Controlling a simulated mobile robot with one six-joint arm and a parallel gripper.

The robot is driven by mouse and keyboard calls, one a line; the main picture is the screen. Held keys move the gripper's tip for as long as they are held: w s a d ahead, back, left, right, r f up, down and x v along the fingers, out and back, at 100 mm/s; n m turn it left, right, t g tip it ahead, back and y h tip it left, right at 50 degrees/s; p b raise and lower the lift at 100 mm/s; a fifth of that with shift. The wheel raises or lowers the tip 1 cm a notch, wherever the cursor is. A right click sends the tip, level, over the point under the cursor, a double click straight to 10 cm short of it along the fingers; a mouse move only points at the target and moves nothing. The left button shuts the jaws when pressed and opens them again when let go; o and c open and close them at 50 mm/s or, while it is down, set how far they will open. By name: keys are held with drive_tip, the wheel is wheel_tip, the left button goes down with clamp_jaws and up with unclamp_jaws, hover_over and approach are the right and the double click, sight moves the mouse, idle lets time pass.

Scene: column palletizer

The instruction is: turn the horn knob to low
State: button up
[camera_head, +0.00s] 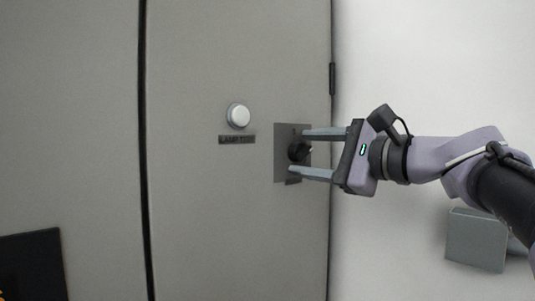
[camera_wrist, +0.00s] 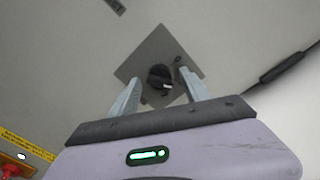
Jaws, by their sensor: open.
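The horn knob (camera_head: 299,151) is a small black rotary knob on a grey square plate (camera_head: 281,160) on the cabinet door. In the wrist view the knob (camera_wrist: 160,76) sits on its plate (camera_wrist: 150,50), which appears tilted. My gripper (camera_head: 303,153) is open, with one finger above the knob and one below it in the head view. In the wrist view my gripper's fingers (camera_wrist: 157,88) stand on either side of the knob with gaps, so it is not gripped. The plate's label is too small to read and partly hidden, and the knob's setting cannot be told.
A round white lamp-test button (camera_head: 238,116) with a label (camera_head: 237,140) is left of the plate. A grey box (camera_head: 476,239) is at lower right. A red button (camera_wrist: 14,170) near a yellow strip (camera_wrist: 25,144) shows at the wrist view's lower left.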

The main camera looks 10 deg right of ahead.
drive_tip(key=b+v, duration=0.2)
drive_tip(key=v, duration=1.5)
drive_tip(key=shift+s, duration=0.1)
